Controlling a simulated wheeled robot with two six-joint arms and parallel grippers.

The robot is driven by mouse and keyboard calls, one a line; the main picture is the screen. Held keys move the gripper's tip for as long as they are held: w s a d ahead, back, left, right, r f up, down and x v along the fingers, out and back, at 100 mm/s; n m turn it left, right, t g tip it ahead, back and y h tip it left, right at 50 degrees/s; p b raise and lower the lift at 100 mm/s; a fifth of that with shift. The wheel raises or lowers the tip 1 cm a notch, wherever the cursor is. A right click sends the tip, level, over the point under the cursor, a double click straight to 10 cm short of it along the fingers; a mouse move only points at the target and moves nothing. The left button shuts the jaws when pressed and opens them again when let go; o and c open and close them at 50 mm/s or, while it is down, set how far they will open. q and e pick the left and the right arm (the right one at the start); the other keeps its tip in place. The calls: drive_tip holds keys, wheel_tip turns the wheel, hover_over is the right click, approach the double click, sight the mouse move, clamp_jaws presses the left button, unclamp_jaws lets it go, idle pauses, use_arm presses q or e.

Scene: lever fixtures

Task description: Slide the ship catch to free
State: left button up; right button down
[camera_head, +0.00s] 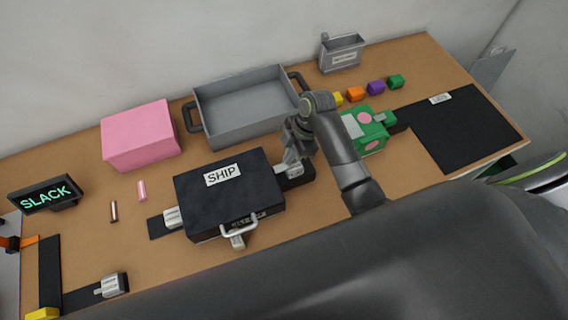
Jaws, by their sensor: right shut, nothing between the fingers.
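The black case labelled SHIP (205,205) lies closed on the table, with a pale handle (238,228) on its front side. A grey catch block (293,172) sits on a dark strip at the case's right side. A second grey block (173,217) sits on a dark strip at its left side. My right gripper (291,158) is shut and empty, pointing down just behind the right block. I cannot tell whether it touches the block. The gripper partly covers the case's right back corner area. My left gripper is not in view.
A pink box (140,134) and a grey tray (245,108) stand behind the case. A green case (371,143), several small coloured blocks and a black mat (465,130) lie right. A SLACK sign (46,195) and another grey block (112,285) are left.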

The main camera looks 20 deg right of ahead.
sight(293, 167)
drive_tip(key=shift+p+x, duration=0.5)
drive_tip(key=shift+x, duration=2.45)
